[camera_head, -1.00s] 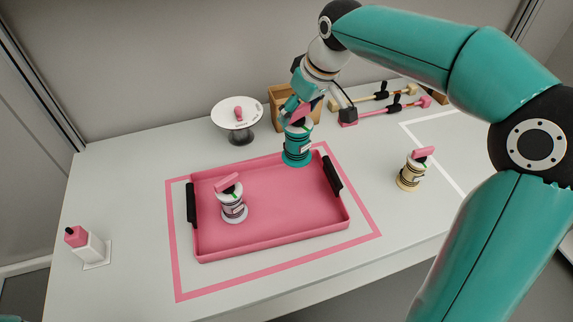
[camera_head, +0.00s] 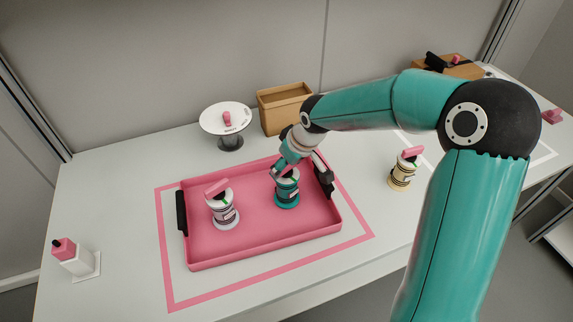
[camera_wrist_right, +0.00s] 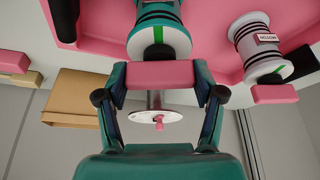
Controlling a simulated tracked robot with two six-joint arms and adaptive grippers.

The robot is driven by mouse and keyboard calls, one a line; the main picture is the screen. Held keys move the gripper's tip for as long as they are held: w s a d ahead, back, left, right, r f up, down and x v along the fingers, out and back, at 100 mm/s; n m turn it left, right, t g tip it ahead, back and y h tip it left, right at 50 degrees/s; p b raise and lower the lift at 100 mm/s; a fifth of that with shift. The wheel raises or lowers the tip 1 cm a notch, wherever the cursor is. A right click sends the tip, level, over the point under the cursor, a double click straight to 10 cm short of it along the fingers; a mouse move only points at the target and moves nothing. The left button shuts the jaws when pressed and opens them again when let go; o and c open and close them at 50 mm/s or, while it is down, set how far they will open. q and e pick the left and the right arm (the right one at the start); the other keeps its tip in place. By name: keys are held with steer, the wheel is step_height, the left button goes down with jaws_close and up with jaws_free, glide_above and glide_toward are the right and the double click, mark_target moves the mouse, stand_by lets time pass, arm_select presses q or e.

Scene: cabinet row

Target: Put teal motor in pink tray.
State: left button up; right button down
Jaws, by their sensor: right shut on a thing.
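The teal motor (camera_head: 287,192) stands upright inside the pink tray (camera_head: 258,249), in its right half, and appears to rest on the tray floor. My right gripper (camera_head: 281,172) is above it, shut on the motor's pink top bar. In the right wrist view the fingers of my right gripper (camera_wrist_right: 157,84) close on both ends of that pink bar, and the teal motor (camera_wrist_right: 161,14) shows beyond it. A white motor (camera_head: 222,207) with a pink bar stands in the tray's left half. My left gripper is not in view.
A cream motor (camera_head: 402,171) stands right of the tray. A white round stand (camera_head: 226,119) and a cardboard box (camera_head: 284,110) are behind it. A white block with a pink top (camera_head: 73,257) is at the left. The tray has black handles at both ends.

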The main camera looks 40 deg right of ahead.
steer(key=shift+f, duration=0.1)
steer(key=shift+c, duration=0.7)
jaws_free()
steer(key=v, duration=1.2)
